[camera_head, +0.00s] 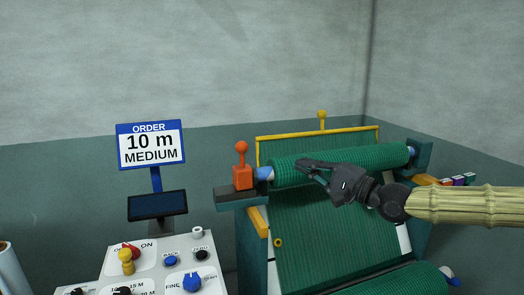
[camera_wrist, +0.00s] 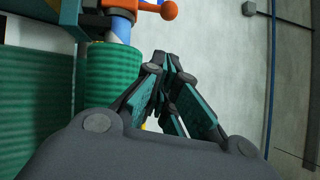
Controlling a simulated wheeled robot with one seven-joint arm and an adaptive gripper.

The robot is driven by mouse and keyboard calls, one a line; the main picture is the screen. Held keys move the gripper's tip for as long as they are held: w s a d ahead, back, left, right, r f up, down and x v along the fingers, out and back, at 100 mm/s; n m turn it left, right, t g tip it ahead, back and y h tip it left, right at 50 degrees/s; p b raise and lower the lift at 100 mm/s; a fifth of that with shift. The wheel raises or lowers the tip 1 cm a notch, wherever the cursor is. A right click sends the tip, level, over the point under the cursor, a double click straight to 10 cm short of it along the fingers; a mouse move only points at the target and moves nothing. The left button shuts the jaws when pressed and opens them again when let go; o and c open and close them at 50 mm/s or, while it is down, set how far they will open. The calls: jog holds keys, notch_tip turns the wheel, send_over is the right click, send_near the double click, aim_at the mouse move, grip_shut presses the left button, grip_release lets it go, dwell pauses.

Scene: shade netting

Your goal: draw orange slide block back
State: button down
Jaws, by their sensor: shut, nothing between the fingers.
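The orange slide block (camera_head: 242,178) with a round orange knob on top sits on the dark rail at the left end of the green netting roll (camera_head: 345,163). In the wrist view the orange block (camera_wrist: 122,5) shows at the top, cut by the frame edge, with its knob (camera_wrist: 168,10) to the right. My gripper (camera_head: 304,168) is in front of the roll, right of the block and apart from it. In the wrist view my gripper (camera_wrist: 165,60) has its fingers together with nothing between them. Whether the fingers touch the roll cannot be told.
A yellow bar (camera_head: 318,131) with an upright knob stands behind the roll. A control panel (camera_head: 150,258) with several knobs and buttons is at the lower left. An order sign (camera_head: 151,145) and dark screen (camera_head: 157,205) stand behind it. Air above the block is free.

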aim_at(244, 153)
jog(key=p+x, duration=0.3)
jog(key=x, duration=0.6)
jog(key=shift+w+a, duration=0.2)
jog(key=shift+w, duration=0.05)
jog(key=a, duration=0.1)
jog(key=a+p, duration=0.1)
jog(key=shift+a+r, duration=0.3)
jog(key=shift+s+a+p, duration=0.1)
jog(key=shift+a+p, duration=0.35)
jog(key=shift+a, duration=0.3)
jog(key=a, duration=0.1)
jog(key=s+a+b, duration=0.1)
jog(key=a, duration=0.2)
jog(key=shift+s+a, duration=0.35)
jog(key=shift+a, duration=0.05)
jog(key=shift+d, duration=0.15)
